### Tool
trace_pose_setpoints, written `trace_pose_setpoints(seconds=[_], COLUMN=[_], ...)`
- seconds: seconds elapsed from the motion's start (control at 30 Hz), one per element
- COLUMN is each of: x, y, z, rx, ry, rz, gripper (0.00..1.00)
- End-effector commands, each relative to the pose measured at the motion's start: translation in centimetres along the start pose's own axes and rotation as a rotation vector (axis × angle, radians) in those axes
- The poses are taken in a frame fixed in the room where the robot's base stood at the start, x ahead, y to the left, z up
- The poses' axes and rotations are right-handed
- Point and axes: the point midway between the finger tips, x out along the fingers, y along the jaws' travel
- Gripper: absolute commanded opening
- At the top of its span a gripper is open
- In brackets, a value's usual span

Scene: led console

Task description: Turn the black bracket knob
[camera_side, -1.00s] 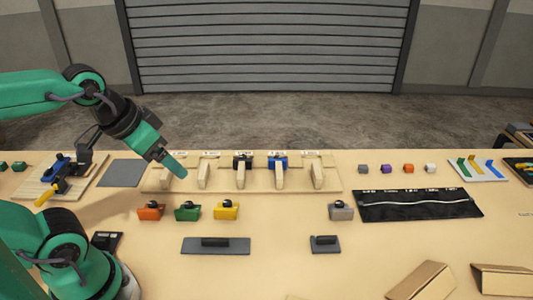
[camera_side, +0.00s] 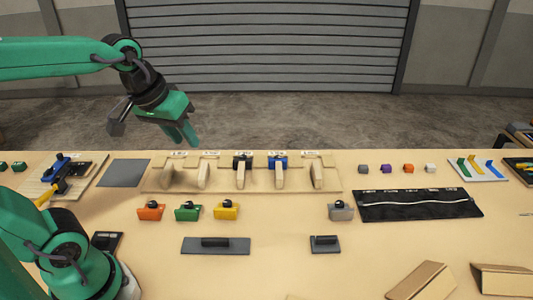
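The black bracket (camera_side: 242,162) sits on one of several upright wooden posts on the long wooden board (camera_side: 155,185). A separate knob on it is too small to make out. A blue bracket (camera_side: 278,162) is on the post just to its right. My gripper (camera_side: 185,138) is raised above the back left of the board, left of the black bracket and apart from it. Its green fingers point down and slightly right. I see nothing between them, but their gap is too small to judge.
Orange (camera_side: 151,211), green (camera_side: 187,211) and yellow (camera_side: 226,210) blocks with black knobs stand in front of the board. A grey one (camera_side: 341,210) stands farther right. Dark plates (camera_side: 190,247) lie nearer the front. The front middle of the table is mostly clear.

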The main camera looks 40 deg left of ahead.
Motion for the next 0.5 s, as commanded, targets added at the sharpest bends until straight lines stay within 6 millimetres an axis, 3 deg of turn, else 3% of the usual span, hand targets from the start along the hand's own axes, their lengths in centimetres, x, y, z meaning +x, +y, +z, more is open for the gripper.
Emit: trace_pose_setpoints(seconds=[0.5], x=[4.4], y=[0.0], z=[-9.7], rx=[-0.546], ry=[-0.104], rz=[-0.09], gripper=[0.32])
